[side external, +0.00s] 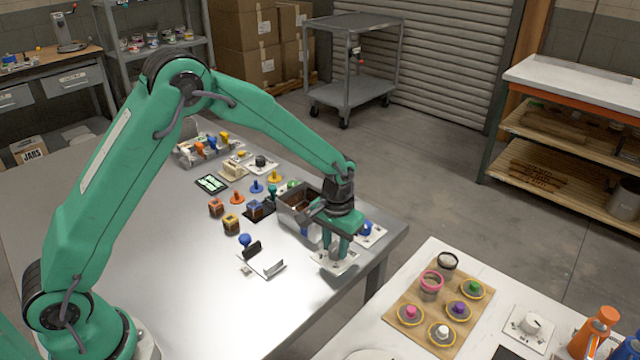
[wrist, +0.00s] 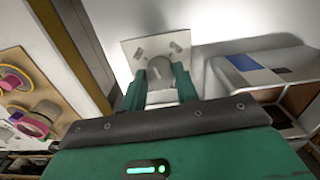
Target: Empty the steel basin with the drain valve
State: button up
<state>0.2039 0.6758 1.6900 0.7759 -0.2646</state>
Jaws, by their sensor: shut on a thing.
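The steel basin (side external: 291,217) stands near the right end of the steel table, with dark brown inside it; I cannot tell its level. It also shows at the right of the wrist view (wrist: 235,72), with blue and brown patches on it. My gripper (side external: 336,250) points down just in front of the basin. In the wrist view my gripper's fingers (wrist: 161,88) are shut on a grey round knob (wrist: 160,69). The knob, apparently the drain valve, sits on a white square plate with dark marks (wrist: 138,48). The plate (side external: 345,264) lies on the table near its front edge.
Coloured knobs, small cubes and a dark bracket (side external: 262,264) lie left of the basin. A blue knob on a white plate (side external: 366,230) is close to my gripper's right. A white bench (side external: 375,333) with a wooden board (side external: 405,290) stands across a gap.

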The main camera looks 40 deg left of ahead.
aim_at(335, 248)
jog(key=m, duration=0.5)
jog(key=shift+m, duration=0.3)
jog(key=m, duration=0.5)
jog(key=shift+m, duration=0.3)
jog(key=o, duration=1)
jog(key=shift+c, duration=0.2)
jog(key=shift+r, duration=3.95)
